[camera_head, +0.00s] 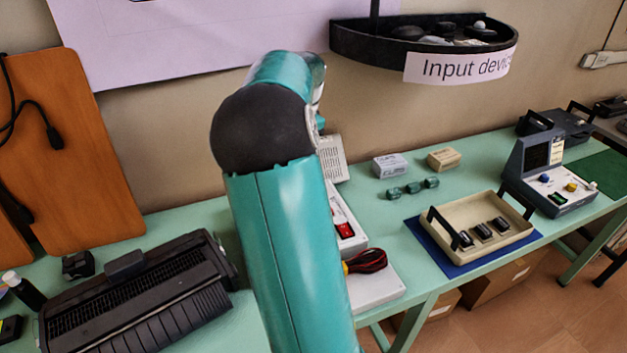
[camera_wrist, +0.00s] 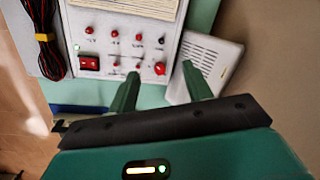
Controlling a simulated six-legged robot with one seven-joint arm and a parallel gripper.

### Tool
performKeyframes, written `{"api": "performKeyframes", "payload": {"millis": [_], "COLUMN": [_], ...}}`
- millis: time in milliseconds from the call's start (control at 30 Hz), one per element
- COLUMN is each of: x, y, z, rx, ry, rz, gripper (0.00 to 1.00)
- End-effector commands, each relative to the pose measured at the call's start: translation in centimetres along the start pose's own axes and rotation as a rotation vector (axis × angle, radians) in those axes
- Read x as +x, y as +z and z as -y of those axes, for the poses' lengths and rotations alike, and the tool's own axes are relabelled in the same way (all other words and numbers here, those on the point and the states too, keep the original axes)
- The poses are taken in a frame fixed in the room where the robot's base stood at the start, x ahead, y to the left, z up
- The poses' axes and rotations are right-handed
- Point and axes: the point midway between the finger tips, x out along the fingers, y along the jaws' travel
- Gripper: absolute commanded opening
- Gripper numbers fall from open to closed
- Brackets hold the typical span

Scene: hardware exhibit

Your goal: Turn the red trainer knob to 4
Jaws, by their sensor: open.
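The trainer is a white panel (camera_wrist: 120,35) at the top of the wrist view, seen from above. The red trainer knob (camera_wrist: 159,68) is at the panel's lower right corner in this view. My gripper (camera_wrist: 160,70) is open, with one green finger on each side of the knob in the picture. I cannot tell whether the fingers touch it or are still above it. The knob's setting and scale are too small to read. In the head view my arm hides most of the trainer (camera_head: 345,228), and my gripper is hidden.
Small red and black controls and a red rocker switch (camera_wrist: 89,63) sit on the same panel. A white slotted box (camera_wrist: 214,62) stands close by the right finger. A red and black cable bundle (camera_head: 366,260) lies beside the trainer. A black printer (camera_head: 140,300) stands left.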

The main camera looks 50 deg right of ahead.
Motion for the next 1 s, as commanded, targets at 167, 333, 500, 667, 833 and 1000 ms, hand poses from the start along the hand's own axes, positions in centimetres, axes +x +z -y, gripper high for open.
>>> {"api": "performKeyframes", "payload": {"millis": [167,333,500,667,833,1000], "x": [2.0,2.8,4.5,7.6,10.9,14.0], "y": [-5.8,-7.4,-7.4,-7.5,-7.7,-7.8], "z": [-0.4,-0.6,-0.7,-0.9,-1.2,-1.4], "rx": [0.164,0.214,0.215,0.211,0.210,0.210], "ry": [0.059,0.076,0.079,0.080,0.080,0.078], "rz": [-0.045,-0.061,-0.059,-0.059,-0.060,-0.060], "gripper": [0.50,0.50,0.50,0.50,0.50,0.50]}}
